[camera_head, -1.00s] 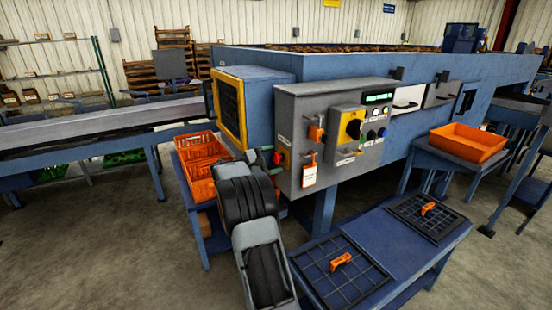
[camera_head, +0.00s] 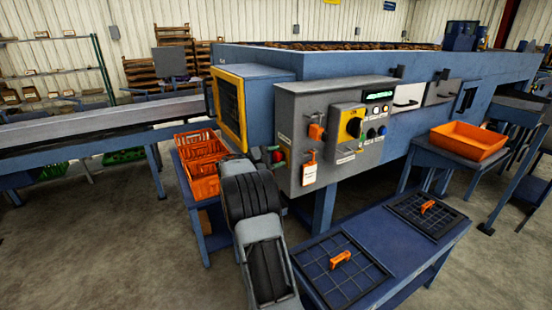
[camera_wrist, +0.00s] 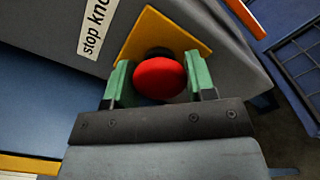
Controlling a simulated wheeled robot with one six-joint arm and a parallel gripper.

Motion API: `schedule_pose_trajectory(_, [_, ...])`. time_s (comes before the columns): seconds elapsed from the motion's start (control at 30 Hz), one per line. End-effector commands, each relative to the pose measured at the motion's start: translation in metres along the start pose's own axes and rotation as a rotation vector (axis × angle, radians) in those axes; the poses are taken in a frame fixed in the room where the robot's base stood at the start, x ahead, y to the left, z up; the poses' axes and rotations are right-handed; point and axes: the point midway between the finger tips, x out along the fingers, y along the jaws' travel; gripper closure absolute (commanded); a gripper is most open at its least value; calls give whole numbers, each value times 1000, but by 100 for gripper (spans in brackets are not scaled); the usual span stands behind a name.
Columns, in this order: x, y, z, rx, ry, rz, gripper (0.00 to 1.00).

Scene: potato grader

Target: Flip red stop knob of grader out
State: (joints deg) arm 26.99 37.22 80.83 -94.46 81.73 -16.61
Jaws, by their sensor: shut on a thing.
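The red stop knob (camera_wrist: 160,78) is a round mushroom head in front of a yellow plate (camera_wrist: 170,35) on the grader's grey control box. A "stop knob" label (camera_wrist: 96,28) is beside it. In the head view the red knob (camera_head: 278,157) shows small at the box's left side, partly hidden by my arm. My gripper (camera_wrist: 159,84) has its green fingers on both sides of the knob and is shut on it. The knob's stem is mostly hidden, so I cannot tell whether the knob is in or out.
The control box (camera_head: 304,110) has a rotary switch (camera_head: 354,128), small buttons and an orange padlock with a tag. Orange crates (camera_head: 203,180) stand left of my arm. A blue table (camera_head: 375,240) with black grids stands in front. An orange tray (camera_head: 468,140) is at the right.

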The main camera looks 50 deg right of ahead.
Motion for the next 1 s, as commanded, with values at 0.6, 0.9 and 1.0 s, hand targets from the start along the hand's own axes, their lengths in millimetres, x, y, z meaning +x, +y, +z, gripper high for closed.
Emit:
schedule_pose_trajectory(0.6, [-16,0,-1,0,1,1,93])
schedule_pose_trajectory(0.9, [-15,0,0,-1,1,0,32])
schedule_pose_trajectory(1.0, [-14,0,0,0,-1,-1,24])
